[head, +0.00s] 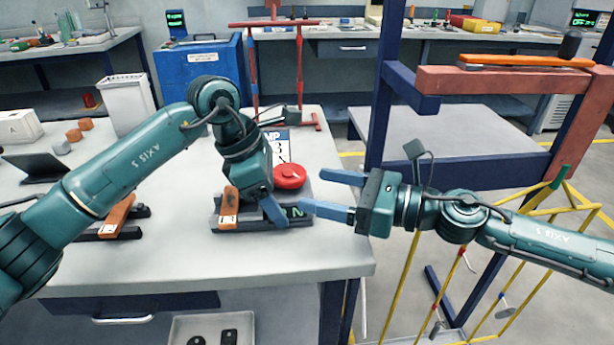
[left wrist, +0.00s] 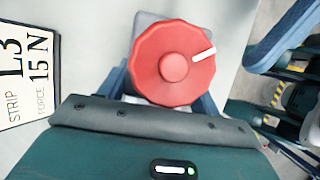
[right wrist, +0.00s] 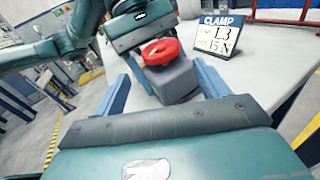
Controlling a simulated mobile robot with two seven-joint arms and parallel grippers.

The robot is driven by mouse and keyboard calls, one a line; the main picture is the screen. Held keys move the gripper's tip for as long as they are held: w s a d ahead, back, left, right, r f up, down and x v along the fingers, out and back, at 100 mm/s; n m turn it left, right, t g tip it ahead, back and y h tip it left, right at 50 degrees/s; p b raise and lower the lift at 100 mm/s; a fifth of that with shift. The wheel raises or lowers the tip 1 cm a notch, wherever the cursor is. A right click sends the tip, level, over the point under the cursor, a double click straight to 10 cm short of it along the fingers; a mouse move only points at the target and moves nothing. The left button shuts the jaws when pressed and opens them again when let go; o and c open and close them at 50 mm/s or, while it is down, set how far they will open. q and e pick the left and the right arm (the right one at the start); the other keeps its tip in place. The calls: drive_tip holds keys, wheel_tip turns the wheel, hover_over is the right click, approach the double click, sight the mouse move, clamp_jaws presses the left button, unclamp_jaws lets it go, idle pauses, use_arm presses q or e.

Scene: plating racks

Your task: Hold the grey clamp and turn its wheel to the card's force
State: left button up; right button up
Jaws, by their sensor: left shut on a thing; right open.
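The grey clamp (right wrist: 174,82) has a red scalloped wheel (head: 290,177). In the left wrist view the wheel (left wrist: 173,62) faces the camera, its white mark pointing right and slightly up. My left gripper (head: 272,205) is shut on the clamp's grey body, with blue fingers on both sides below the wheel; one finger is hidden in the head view. My right gripper (head: 318,192) is open and empty, its fingertips just right of the clamp. In the right wrist view the clamp sits ahead between its fingers, apart from them. The card (right wrist: 218,40) reads CLAMP, L3, 15 N.
A dark base with a green readout (head: 295,211) lies at the clamp; only an N is legible. An orange block (head: 228,208) stands on its left end. Another orange piece (head: 117,215) lies further left. A blue and red frame (head: 480,80) stands at the right.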

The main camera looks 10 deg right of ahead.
sight(304, 177)
drive_tip(key=w+d+n+g+y, duration=0.2)
drive_tip(key=d+n+g, duration=0.35)
drive_tip(key=d, duration=0.25)
drive_tip(key=shift+m, duration=0.25)
drive_tip(key=a, duration=0.3)
drive_tip(key=w+a, duration=0.1)
drive_tip(key=a, duration=0.7)
drive_tip(key=shift+w+a+r, duration=0.15)
drive_tip(key=shift+r, duration=0.2)
drive_tip(key=shift+c, duration=0.4)
